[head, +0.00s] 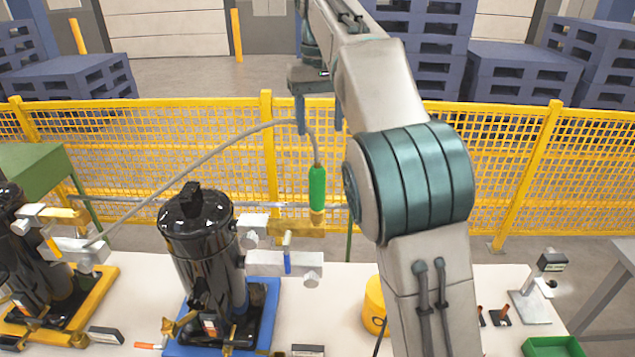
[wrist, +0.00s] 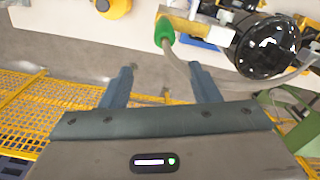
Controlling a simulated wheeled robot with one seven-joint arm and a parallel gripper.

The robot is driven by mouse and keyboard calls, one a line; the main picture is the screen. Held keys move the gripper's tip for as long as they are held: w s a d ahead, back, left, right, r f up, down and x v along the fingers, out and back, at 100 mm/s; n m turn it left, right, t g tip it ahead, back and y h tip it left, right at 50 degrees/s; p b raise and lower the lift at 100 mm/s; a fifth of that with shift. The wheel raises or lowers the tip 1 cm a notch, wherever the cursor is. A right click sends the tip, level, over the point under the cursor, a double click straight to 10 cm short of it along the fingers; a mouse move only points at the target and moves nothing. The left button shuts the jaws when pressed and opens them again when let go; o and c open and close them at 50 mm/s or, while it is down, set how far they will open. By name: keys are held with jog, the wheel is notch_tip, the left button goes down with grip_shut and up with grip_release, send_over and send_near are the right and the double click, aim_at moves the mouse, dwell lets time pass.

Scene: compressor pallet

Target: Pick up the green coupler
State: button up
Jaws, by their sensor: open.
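The green coupler (head: 317,188) stands upright, with a brass-coloured lower end and a grey hose leaving its top. It is just above a brass fitting (head: 290,229) beside the black compressor in the middle (head: 199,235). Whether it is joined to that fitting is unclear. My gripper (head: 318,130) is above the coupler, fingers pointing down, open and empty. In the wrist view the coupler (wrist: 164,32) is beyond the fingertips, roughly centred between them. The fingers of my gripper (wrist: 162,70) do not touch it.
The hose (head: 215,148) arches left to another compressor (head: 25,255) on a yellow base. A yellow pot (head: 374,305) and a green tray (head: 553,346) are on the white table (head: 340,285). A yellow mesh fence (head: 180,140) stands behind.

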aim_at(317, 182)
jog(key=f, duration=0.4)
jog(key=f+b, duration=0.1)
jog(key=f, duration=0.3)
jog(key=shift+s+a+f, duration=0.1)
jog(key=shift+s+a, duration=0.05)
jog(key=shift+a, duration=0.05)
jog(key=shift+s+a+f, duration=0.1)
jog(key=shift+s+f, duration=0.15)
jog(key=shift+f, duration=0.85)
jog(key=shift+s+f, duration=0.25)
jog(key=shift+f, duration=1.3)
jog(key=c, duration=1.2)
